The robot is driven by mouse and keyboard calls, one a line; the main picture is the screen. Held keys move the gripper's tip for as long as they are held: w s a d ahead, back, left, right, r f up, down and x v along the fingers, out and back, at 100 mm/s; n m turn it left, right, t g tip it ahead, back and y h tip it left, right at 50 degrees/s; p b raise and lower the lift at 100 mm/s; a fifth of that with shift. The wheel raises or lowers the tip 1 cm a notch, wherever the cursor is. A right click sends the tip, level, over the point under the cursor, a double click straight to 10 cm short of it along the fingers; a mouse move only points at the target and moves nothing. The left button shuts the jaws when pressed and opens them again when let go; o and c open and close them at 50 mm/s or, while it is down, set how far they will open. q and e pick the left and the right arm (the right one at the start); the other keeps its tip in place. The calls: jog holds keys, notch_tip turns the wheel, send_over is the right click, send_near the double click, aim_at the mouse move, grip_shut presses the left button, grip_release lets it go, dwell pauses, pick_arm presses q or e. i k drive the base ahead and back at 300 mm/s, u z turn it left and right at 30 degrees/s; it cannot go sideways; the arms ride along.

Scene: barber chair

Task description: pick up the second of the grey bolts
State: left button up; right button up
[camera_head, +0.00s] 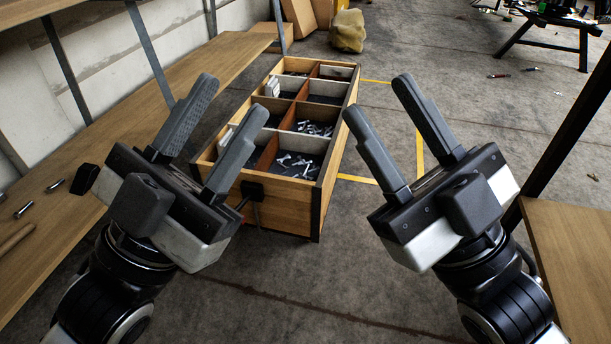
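Several small grey bolts (298,163) lie loose in the near right compartment of a wooden box (274,208) on the floor. More pale grey bolts (316,129) lie in the compartment behind it. I cannot tell which one counts as the second. My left gripper (230,100) is open and empty, in front of the box's left side and covering part of its near left compartments. My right gripper (378,96) is open and empty, to the right of the box. Neither gripper touches a bolt.
A wooden bench (60,215) on the left holds small metal cylinders (24,210) and a black block (84,179). Another wooden surface (575,245) is at the right edge. A yellow sack (348,31) lies at the back.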

aim_at(303, 177)
jog(key=z, duration=0.75)
jog(key=i, duration=1.35)
jog(key=u, duration=0.9)
